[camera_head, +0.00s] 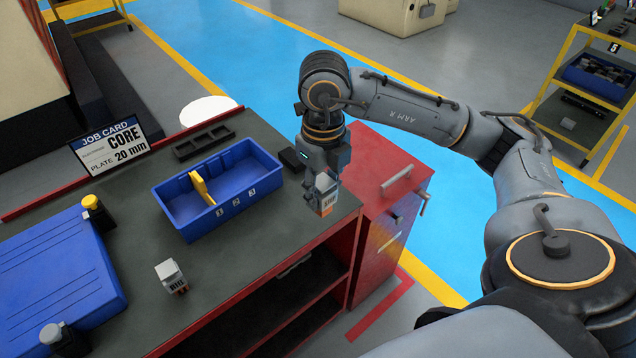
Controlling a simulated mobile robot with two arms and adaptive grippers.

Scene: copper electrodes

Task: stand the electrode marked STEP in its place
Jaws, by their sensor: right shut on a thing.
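My right gripper (322,178) points down over the right end of the workbench. It is shut on an electrode (326,196) with a pale upper part, a small label and an orange-copper lower end. The label is too small to read as STEP. It is held upright near the bench's edge; I cannot tell whether it touches the top. A second electrode (172,277), pale with dark lettering and a copper foot, stands on the bench at the front. Its lettering is not clear. A black slotted rack (204,142) lies at the back. My left gripper is not in view.
A blue bin (180,222) with numbered compartments and a yellow divider stands mid-bench. A job card (108,146) reads CORE, plate 20 mm. A red cabinet (385,188) adjoins the right end.

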